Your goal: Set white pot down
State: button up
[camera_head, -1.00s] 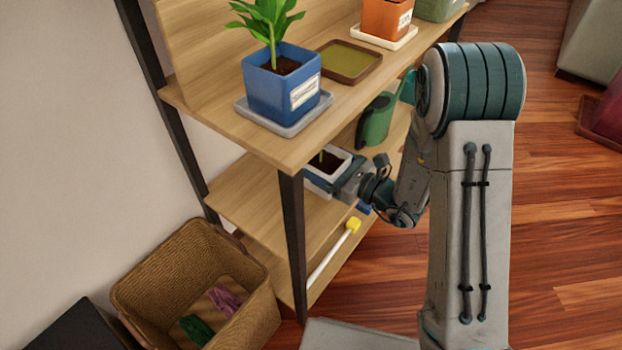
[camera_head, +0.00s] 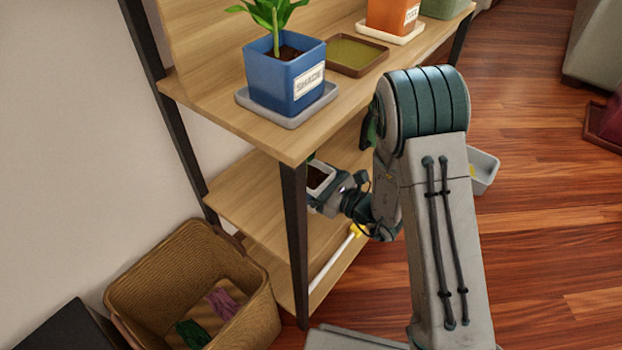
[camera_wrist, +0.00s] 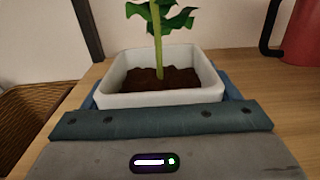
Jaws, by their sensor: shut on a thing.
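The white pot (camera_wrist: 160,98) is square, holds dark soil and a green-leaved plant, and looks upright in the wrist view. My gripper (camera_wrist: 160,88) is shut on it, with blue fingers along its left and right sides. In the head view the pot (camera_head: 319,177) is at the middle shelf (camera_head: 243,190), just behind the front post. My gripper (camera_head: 328,192) reaches it from the right. The upper shelf and my arm hide part of this area. I cannot tell whether the pot's base touches the shelf.
A blue pot (camera_head: 284,80) stands on a saucer on the upper shelf, near an empty brown tray (camera_head: 356,56) and an orange pot (camera_head: 392,14). A wicker basket (camera_head: 190,280) stands on the floor at left. A red vessel (camera_wrist: 303,35) stands behind right in the wrist view.

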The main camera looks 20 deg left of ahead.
jog(key=shift+f, duration=0.15)
jog(key=o, duration=1.4)
